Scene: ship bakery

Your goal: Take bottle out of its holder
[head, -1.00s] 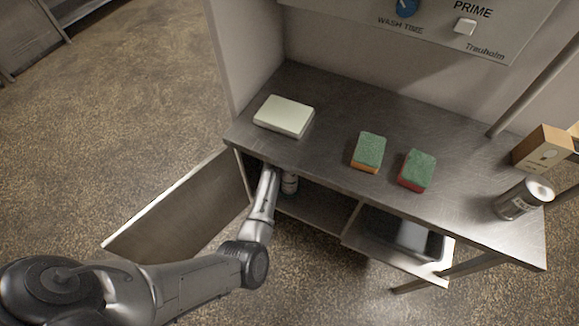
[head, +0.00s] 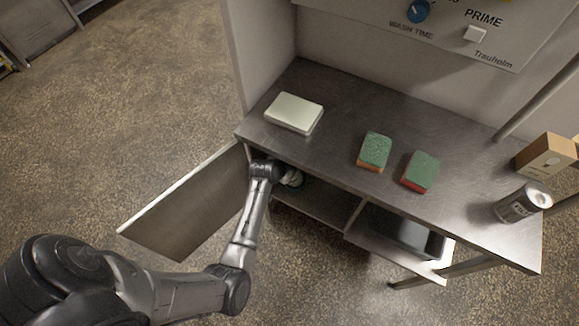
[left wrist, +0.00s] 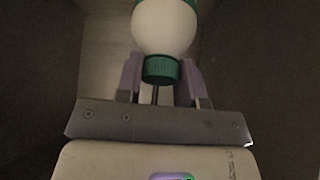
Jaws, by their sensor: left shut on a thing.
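The bottle (left wrist: 165,28) is white with a green cap (left wrist: 162,69) and shows in the left wrist view. My left gripper (left wrist: 162,80) is shut on it, with one finger on each side around the cap. The top of that view cuts off the bottle's far end. In the head view my left arm reaches into the open compartment (head: 318,206) under the steel counter. A small patch of white and green shows there past the wrist, mostly hidden. I cannot make out the holder. My right gripper is not in view.
The compartment's door (head: 185,205) hangs open at the left. The steel counter (head: 330,125) above holds a pale block (head: 293,112), two green sponges (head: 375,150) (head: 420,171), a can (head: 522,203) and a box (head: 546,155). An open drawer (head: 400,240) is at the right.

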